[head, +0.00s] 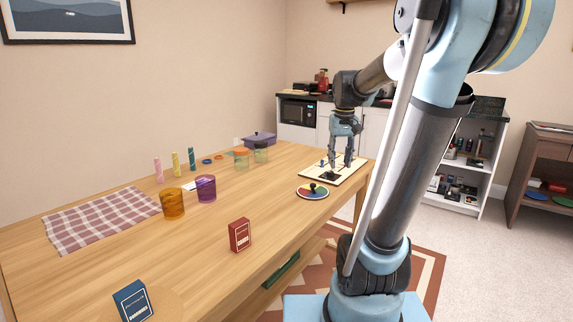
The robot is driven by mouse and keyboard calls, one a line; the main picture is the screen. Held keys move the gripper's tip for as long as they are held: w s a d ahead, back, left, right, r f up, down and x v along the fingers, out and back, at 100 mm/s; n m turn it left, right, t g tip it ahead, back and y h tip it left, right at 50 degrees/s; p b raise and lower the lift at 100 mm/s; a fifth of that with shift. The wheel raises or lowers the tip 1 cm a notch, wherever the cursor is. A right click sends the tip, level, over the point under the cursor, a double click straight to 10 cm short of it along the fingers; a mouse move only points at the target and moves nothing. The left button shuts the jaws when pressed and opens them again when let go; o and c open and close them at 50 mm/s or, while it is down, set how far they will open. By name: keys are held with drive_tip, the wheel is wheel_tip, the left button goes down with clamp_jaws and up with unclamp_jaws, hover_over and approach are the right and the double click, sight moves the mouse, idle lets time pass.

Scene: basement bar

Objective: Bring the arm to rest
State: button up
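My gripper (341,163) points down over the far right end of the wooden table (215,217). It is above a cream board (350,172) with small dark pieces on it. The two fingers are spread apart and nothing shows between them. A dark piece (328,176) lies on the board just below the fingers; I cannot tell whether they touch it. My arm reaches from the right of the picture out over the table.
A round coloured disc (313,191) with a dark knob lies near the board. Orange (173,204) and purple (205,189) glasses, a red box (240,235), a blue box (132,301), jars (242,158) and a checked cloth (101,218) stand or lie on the table. The table's middle has free room.

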drive_tip(key=s+f+t, duration=0.1)
drive_tip(key=s+f, duration=1.5)
drive_tip(key=s, duration=0.5)
drive_tip(key=shift+d+f+m, duration=0.2)
drive_tip(key=shift+d+m, duration=0.1)
drive_tip(key=shift+m, duration=0.1)
drive_tip(key=shift+s, duration=0.1)
drive_tip(key=shift+w+f, duration=0.2)
drive_tip(key=shift+w, duration=0.25)
